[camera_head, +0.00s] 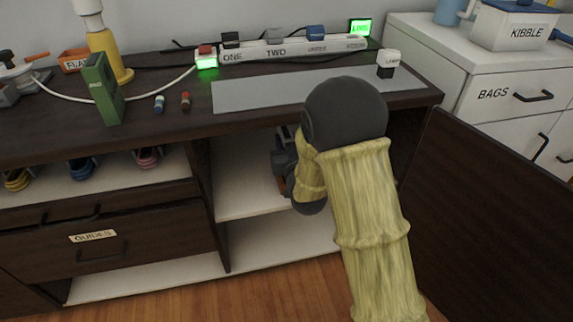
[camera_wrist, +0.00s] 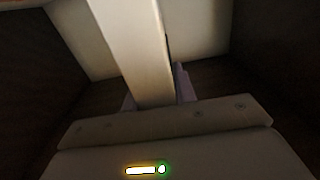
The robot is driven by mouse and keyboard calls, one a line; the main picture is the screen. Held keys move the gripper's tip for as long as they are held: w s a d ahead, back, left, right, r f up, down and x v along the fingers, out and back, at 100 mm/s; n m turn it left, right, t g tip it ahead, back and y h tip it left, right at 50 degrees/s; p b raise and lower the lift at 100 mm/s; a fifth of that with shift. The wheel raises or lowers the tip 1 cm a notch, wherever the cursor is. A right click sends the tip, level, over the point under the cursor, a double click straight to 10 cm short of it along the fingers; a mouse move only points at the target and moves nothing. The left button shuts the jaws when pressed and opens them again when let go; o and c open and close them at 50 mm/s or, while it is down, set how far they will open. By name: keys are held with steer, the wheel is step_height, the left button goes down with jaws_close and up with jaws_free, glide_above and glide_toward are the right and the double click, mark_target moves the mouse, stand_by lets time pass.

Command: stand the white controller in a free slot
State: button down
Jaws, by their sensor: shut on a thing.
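My gripper (camera_wrist: 158,94) is shut on a long, pale, flat-sided thing (camera_wrist: 132,45), which looks like the white controller. It juts out away from the jaws inside a dim compartment. In the head view, my wrist reaches into the open cabinet below the counter, and my own arm hides the jaws and the held thing. No free slot can be made out in the wrist view. On the counter, a white strip (camera_head: 290,50) carries labels, ONE and TWO among them, with small blocks along it; I cannot tell whether it has slots.
The cabinet shelf (camera_head: 245,195) and side walls surround my wrist. An open dark door (camera_head: 490,210) stands at the right. On the counter are a grey mat (camera_head: 260,93), a green upright holder (camera_head: 103,88), a yellow bottle (camera_head: 108,55) and a small white-and-black block (camera_head: 388,62).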

steer(key=shift+w+d+f, duration=0.1)
steer(key=shift+a, duration=0.2)
steer(key=shift+d+f+b, duration=0.2)
steer(key=shift+f+b, duration=1.2)
steer(key=shift+f, duration=1.1)
steer(key=shift+f, duration=0.15)
steer(key=c, duration=1.1)
jaws_free()
